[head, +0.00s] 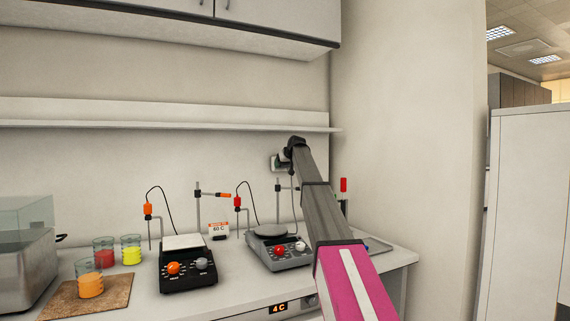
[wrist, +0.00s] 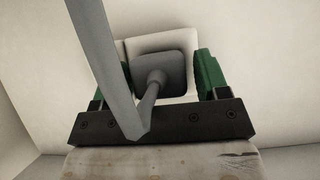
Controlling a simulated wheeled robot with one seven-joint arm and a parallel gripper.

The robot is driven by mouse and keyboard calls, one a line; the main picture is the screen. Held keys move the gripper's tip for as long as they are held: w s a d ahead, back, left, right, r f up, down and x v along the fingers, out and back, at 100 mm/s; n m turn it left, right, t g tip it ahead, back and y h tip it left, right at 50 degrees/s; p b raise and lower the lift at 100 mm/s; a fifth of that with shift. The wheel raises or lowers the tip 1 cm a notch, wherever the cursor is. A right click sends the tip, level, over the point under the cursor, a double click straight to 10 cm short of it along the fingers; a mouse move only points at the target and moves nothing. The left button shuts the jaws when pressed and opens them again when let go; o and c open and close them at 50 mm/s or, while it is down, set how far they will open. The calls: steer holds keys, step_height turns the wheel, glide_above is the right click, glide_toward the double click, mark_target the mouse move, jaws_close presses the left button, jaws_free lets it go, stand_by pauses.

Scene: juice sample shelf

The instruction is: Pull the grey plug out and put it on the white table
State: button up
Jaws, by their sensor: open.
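The grey plug (wrist: 161,74) sits in a white wall socket (wrist: 137,46) in the wrist view, with a thick grey cord (wrist: 103,62) running from it across the near side of the picture. My gripper (wrist: 166,82) is open, with one green finger on each side of the plug. Gaps show between the fingers and the plug, so it is not gripped. In the head view my gripper (head: 283,160) is up at the wall socket, and my arm hides most of the plug. The white table (head: 228,257) stands below the socket against the wall.
On the table are a grey hotplate (head: 280,258), a black hotplate (head: 187,277), stands with probes, a timer-like white box (head: 219,229) and coloured beakers on the left. A shelf (head: 180,126) runs along the wall just above the socket. A side wall is close at the right.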

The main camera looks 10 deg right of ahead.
steer(key=c, duration=1)
steer(key=shift+s+d, duration=0.25)
steer(key=shift+s, duration=0.5)
steer(key=shift+s+d, duration=0.25)
steer(key=shift+s, duration=0.45)
steer(key=shift+s+d, duration=0.2)
steer(key=shift+s, duration=0.5)
steer(key=shift+s, duration=0.15)
